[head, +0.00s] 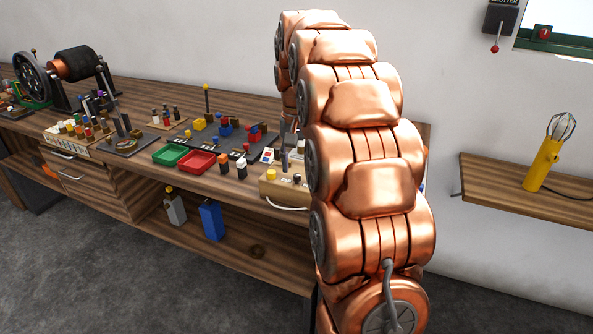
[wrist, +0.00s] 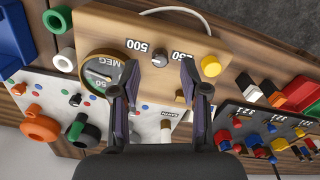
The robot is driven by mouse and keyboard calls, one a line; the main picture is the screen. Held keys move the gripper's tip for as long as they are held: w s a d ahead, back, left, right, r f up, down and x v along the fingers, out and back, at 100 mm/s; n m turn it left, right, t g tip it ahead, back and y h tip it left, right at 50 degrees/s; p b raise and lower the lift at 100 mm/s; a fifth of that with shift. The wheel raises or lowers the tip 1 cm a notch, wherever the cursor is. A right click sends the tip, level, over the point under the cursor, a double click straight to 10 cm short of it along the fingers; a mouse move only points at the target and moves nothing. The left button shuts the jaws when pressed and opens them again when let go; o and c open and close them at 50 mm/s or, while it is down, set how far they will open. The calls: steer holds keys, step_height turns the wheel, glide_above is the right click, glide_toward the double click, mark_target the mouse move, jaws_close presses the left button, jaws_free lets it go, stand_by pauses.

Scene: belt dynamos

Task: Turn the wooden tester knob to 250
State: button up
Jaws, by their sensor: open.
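The wooden tester (head: 272,188) stands near the front edge of the bench in the head view, partly hidden by my arm. In the wrist view the tester (wrist: 110,28) shows upside down, with a small dark and pale knob (wrist: 159,58) between the labels 500 and 250. I cannot tell clearly which way the knob's mark points. My gripper (wrist: 159,76) is open and empty, one finger to each side of the knob in the picture. Its distance from the knob is hard to judge. In the head view my gripper is hidden behind my arm.
On the tester are a yellow knob (wrist: 210,66) and a round gauge (wrist: 100,76). Around it are coloured parts on a dark board (wrist: 232,122), a red tray (head: 196,162) and a green tray (head: 170,154). A white cable (head: 287,206) runs from the tester.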

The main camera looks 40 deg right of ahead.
mark_target(297, 178)
steer(key=shift+f, duration=1.35)
jaws_close()
